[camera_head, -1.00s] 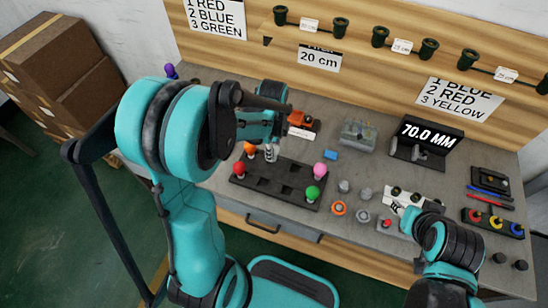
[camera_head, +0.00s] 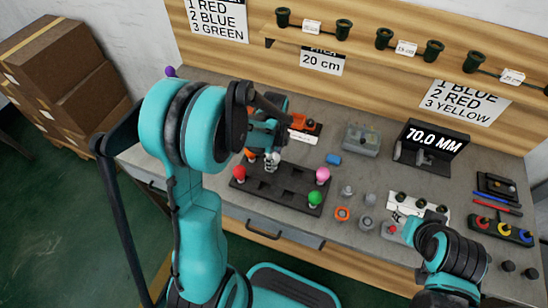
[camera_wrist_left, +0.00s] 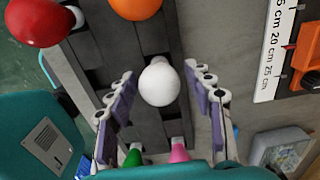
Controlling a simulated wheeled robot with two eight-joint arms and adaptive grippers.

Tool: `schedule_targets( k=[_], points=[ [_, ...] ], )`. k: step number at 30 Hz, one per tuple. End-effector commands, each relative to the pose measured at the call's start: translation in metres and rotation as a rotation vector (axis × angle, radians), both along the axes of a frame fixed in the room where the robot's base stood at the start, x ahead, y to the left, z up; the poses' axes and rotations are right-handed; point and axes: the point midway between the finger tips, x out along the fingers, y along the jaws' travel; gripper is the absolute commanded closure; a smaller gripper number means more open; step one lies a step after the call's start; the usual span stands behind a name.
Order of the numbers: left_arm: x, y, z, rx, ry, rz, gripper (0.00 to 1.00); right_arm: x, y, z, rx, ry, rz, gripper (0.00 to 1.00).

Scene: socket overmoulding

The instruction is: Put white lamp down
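The white lamp (camera_wrist_left: 159,83) shows as a round bulb in the left wrist view, over the dark tray (camera_head: 268,197). My left gripper (camera_head: 271,165) is over the tray's back left part. In the left wrist view its fingers (camera_wrist_left: 161,98) are spread on both sides of the white lamp, with a visible gap on each side. Whether the lamp's base sits in a tray slot is hidden. My right gripper (camera_head: 399,218) is small and partly hidden by its arm, near a white panel at the right; its finger state is unclear.
The tray also holds a red lamp (camera_head: 239,173), an orange lamp (camera_head: 250,154), a pink lamp (camera_head: 323,174) and a green lamp (camera_head: 315,198). Grey fittings (camera_head: 347,191) lie right of the tray.

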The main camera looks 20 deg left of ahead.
Motion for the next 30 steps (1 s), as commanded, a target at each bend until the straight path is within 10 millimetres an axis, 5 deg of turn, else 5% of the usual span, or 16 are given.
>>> schedule_targets(
  k=[11,24,30],
  points=[
    [0.0,0.0,0.006,0.0,0.0,0.0,0.44,0.0,0.0,0.006,0.0,0.0,0.0,0.6],
    [0.0,0.0,0.097,0.0,0.0,0.0,0.44,0.0,0.0,0.041,0.0,0.0,0.0,0.6],
    [0.0,0.0,0.12,0.0,0.0,0.0,0.44,0.0,0.0,0.048,0.0,0.0,0.0,0.6]
  ],
)
